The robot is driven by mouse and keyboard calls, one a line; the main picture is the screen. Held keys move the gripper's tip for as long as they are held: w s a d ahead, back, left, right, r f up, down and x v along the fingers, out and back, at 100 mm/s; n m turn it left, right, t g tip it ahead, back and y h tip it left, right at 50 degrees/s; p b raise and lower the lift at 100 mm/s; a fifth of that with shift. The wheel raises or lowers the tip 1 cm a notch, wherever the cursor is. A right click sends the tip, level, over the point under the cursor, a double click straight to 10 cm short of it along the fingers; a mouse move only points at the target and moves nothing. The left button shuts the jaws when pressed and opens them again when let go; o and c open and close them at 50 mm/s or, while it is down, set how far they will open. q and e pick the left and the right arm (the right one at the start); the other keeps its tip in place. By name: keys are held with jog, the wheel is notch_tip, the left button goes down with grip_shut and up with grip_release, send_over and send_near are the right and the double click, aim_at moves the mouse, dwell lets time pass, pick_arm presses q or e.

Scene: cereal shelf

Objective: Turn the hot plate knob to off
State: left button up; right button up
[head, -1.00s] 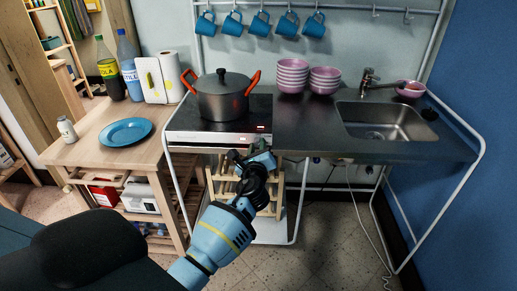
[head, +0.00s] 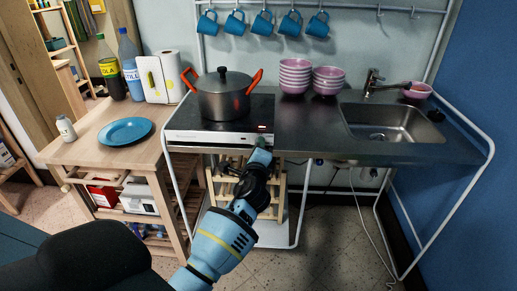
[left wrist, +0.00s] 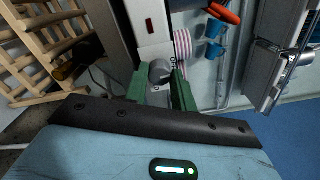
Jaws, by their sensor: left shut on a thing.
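The hot plate (head: 205,138) is set in the counter, with a white front panel. A red light shows at the right end of the panel. The grey knob (left wrist: 160,72) shows in the left wrist view on the white panel. In the head view my gripper hides it. My left gripper (left wrist: 160,88) has its green fingers on both sides of the knob and is shut on it. In the head view the left gripper (head: 262,156) is at the right end of the front panel. The knob's setting cannot be read. My right gripper is not in view.
A grey pot (head: 223,96) with orange handles stands on the hot plate. Pink bowls (head: 294,77) and a sink (head: 385,122) are to the right. A blue plate (head: 125,131) lies on the wooden cart at left. A wooden rack (head: 278,195) is under the counter.

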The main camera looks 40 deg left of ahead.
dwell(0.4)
pick_arm(q)
jog(key=o, duration=1)
jog(key=shift+s, duration=0.1)
jog(key=v, duration=0.7)
jog(key=shift+s+d, duration=0.25)
